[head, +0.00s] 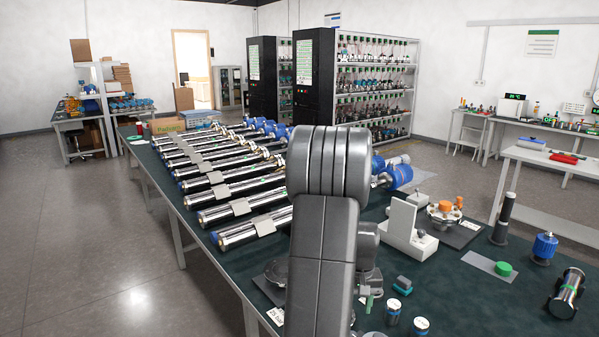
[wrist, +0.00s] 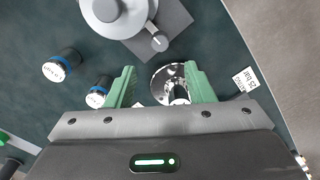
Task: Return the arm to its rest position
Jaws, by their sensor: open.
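My gripper (wrist: 157,88) is open in the wrist view, with its two green fingers spread apart. It looks down on the dark green table (wrist: 215,50). A shiny round metal part (wrist: 168,82) shows between the fingers beyond their tips or below them; I cannot tell its distance, and nothing is seen gripped. In the head view my grey arm stands upright in the middle foreground over the table (head: 455,285) and hides part of it. My gripper is mostly hidden behind the arm there.
Small dark cylinders with white tops (head: 393,306) stand near the arm. A row of long metal transmitters (head: 250,232) lies to the left. A white stand (head: 408,228), a black post (head: 503,218) and a blue-capped part (head: 544,247) stand to the right. The floor at left is clear.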

